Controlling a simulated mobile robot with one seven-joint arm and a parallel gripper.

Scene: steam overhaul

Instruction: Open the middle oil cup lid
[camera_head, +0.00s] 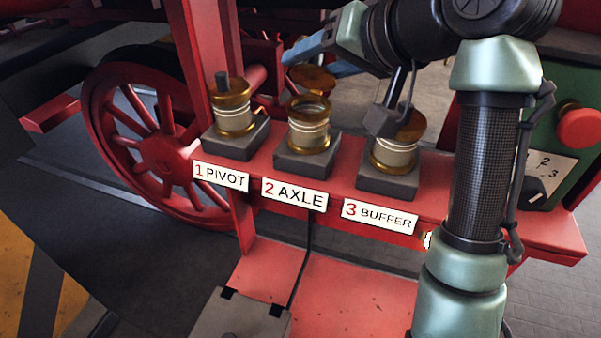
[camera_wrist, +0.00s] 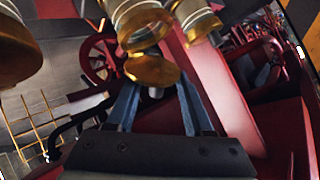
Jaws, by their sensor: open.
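The middle oil cup (camera_head: 308,133), behind the "2 AXLE" label (camera_head: 294,195), has a white body with brass bands and stands upright on a grey block. Its brass lid (camera_head: 312,79) is tilted up and back behind the cup's rim, and the cup's top looks open. In the wrist view the lid (camera_wrist: 150,70) shows just beyond my fingertips, with its small grey knob between them. My gripper (camera_head: 325,58) has blue fingers and is open behind the lid. It also shows in the wrist view (camera_wrist: 156,88). I cannot tell whether a finger touches the lid.
The pivot cup (camera_head: 234,117) on the left has its lid down, with a grey knob on top. The buffer cup (camera_head: 396,153) on the right is partly hidden by my arm. All stand on a red shelf (camera_head: 340,178). A green box with a red button (camera_head: 579,128) is at right.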

